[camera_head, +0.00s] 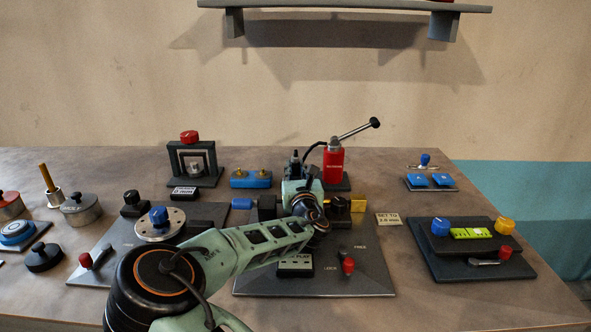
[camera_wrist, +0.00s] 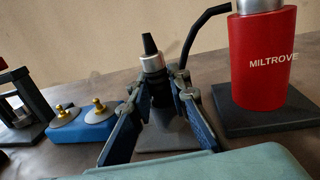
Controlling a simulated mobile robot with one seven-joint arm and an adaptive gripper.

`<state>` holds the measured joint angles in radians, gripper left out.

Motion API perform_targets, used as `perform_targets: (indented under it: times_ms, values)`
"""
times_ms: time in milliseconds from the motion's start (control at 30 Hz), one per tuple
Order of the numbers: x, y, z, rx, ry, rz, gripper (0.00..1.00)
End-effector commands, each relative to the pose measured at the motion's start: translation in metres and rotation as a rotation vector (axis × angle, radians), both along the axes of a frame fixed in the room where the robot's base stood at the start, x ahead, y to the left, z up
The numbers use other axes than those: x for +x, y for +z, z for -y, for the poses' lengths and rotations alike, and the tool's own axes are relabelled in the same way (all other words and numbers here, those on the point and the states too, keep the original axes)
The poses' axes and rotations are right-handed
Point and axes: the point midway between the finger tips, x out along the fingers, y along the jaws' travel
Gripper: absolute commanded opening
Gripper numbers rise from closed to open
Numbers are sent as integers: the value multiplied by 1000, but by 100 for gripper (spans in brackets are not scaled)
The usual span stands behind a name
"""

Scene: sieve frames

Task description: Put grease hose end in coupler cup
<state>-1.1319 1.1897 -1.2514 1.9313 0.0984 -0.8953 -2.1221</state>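The red grease pump (camera_head: 334,163), marked MILTROVE, stands at the back with a long lever; it fills the right of the wrist view (camera_wrist: 264,60). Its black hose (camera_wrist: 190,42) arches down to the left, its lower part hidden behind my finger. A black-tipped fitting with a silver collar (camera_wrist: 152,61) stands upright over a grey conical base (camera_wrist: 170,138); it looks like the hose end, but the join is hidden. My gripper (camera_wrist: 158,84) is open, its fingers on either side of the fitting's dark body; contact is unclear. I cannot identify the coupler cup with certainty.
A blue block with two brass fittings (camera_wrist: 90,124) stands left of my gripper. A dark frame with a red knob (camera_head: 190,160) is farther left. A panel with blue and yellow knobs (camera_head: 470,250) lies right. A shelf (camera_head: 340,9) hangs above.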

Motion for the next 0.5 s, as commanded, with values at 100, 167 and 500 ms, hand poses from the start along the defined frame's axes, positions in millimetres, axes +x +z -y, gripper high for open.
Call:
perform_targets:
  times_ms: [100,167,500]
  values:
    - [-1,-5,0,-3,-1,-8,30]
    - [-1,-5,0,-3,-1,-9,33]
    - [-1,-3,0,-4,-1,-12,33]
